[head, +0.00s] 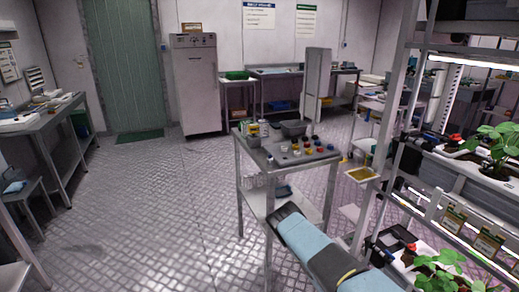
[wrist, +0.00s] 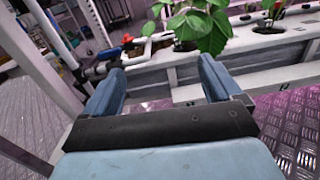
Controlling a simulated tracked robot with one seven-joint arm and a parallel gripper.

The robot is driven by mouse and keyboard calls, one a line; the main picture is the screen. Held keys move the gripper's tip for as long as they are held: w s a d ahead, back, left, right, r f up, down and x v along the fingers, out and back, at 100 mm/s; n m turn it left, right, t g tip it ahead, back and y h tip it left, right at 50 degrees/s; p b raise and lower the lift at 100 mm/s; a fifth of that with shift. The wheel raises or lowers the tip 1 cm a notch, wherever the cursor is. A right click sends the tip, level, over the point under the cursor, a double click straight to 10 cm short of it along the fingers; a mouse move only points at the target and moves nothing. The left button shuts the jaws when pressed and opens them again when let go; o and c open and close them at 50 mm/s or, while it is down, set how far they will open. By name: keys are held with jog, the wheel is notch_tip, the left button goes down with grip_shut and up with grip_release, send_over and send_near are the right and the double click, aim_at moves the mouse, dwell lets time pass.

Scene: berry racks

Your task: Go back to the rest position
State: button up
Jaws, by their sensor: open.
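My gripper (wrist: 161,66) shows in the wrist view with its two blue fingers spread wide apart. It is open and nothing is held between them. Beyond the fingertips are a grey planting trough (wrist: 182,74) and a green leafy plant (wrist: 205,25). I cannot tell how close the fingertips are to the trough. In the head view part of my light blue and black arm crosses the bottom centre, beside the rack; I cannot make out the gripper's fingers there.
A berry rack (head: 394,110) with plants and pipes stands at right. A metal trolley (head: 268,158) carrying small jars stands near the centre. Pipes with a red-handled valve (wrist: 128,40) lie left of the plant. The patterned floor (head: 150,200) is clear at left.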

jog(key=w+a+r+m+g+y, duration=0.15)
jog(key=a+r+m+g, duration=0.35)
jog(key=r, duration=0.8)
jog(key=a+r+m+g+y, duration=0.25)
jog(key=r+m, duration=0.35)
jog(key=r, duration=0.8)
jog(key=w+a+r+m+g+y, duration=0.1)
jog(key=a+r+m+g+y, duration=0.15)
jog(key=r+m, duration=0.7)
jog(key=s+a+r+t+y, duration=0.25)
jog(key=s+a+r, duration=0.2)
jog(key=r, duration=0.65)
jog(key=s+a+r+t+y, duration=0.1)
jog(key=s+a+r+y, duration=0.4)
jog(key=r, duration=0.7)
jog(key=s+a+r+t+y, duration=0.1)
jog(key=s+a+r+t, duration=0.1)
jog(key=s+r, duration=0.3)
jog(key=s+a+r+m+t+y, duration=0.1)
jog(key=s+a+r+t, duration=0.2)
jog(key=s, duration=0.7)
jog(key=shift+a+r+t+y, duration=0.35)
jog(key=shift+a+r+y, duration=0.05)
jog(key=shift+a+r, duration=0.85)
jog(key=shift+d, duration=0.1)
